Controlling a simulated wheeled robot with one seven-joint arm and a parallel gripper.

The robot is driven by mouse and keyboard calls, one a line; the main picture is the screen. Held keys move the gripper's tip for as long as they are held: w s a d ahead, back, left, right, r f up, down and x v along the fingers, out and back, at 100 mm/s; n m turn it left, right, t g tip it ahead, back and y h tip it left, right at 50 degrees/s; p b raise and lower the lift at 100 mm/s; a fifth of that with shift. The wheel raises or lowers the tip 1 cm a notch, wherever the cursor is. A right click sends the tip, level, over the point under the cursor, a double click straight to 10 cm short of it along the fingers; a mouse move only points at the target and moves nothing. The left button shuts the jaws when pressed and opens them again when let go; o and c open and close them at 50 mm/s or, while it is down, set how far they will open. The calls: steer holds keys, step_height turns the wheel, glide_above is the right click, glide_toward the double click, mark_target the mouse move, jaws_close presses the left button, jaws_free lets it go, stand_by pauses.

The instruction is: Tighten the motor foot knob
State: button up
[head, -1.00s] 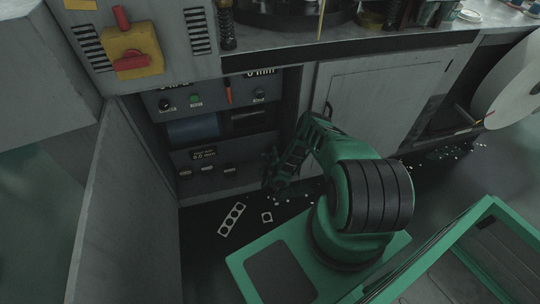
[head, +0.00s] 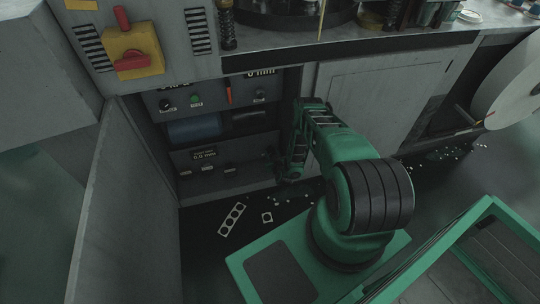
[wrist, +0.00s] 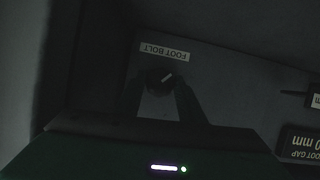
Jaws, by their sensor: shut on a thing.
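The motor foot knob (wrist: 160,79) shows in the wrist view as a dark round knob with a pale mark, by an upside-down "FOOT BOLT" label (wrist: 164,51). My gripper (wrist: 161,84) has a finger on each side of the knob and is shut on it. Its fingertips are dark, so the exact contact is hard to see. In the head view my gripper (head: 272,157) is a dark shape at the right end of the lower panel (head: 215,180) inside the open cabinet. The knob cannot be made out there.
An open cabinet door (head: 125,205) stands on the left. The upper panel (head: 215,95) has knobs and a green button. A "FOOT GAP" display (wrist: 300,145) sits beside the knob.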

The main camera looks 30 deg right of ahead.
steer(key=shift+a+m+y, duration=0.15)
steer(key=shift+m+y, duration=0.45)
stand_by(0.3)
steer(key=o, duration=0.9)
steer(key=shift+o, duration=0.7)
steer(key=v, duration=1)
steer(key=shift+s, duration=0.4)
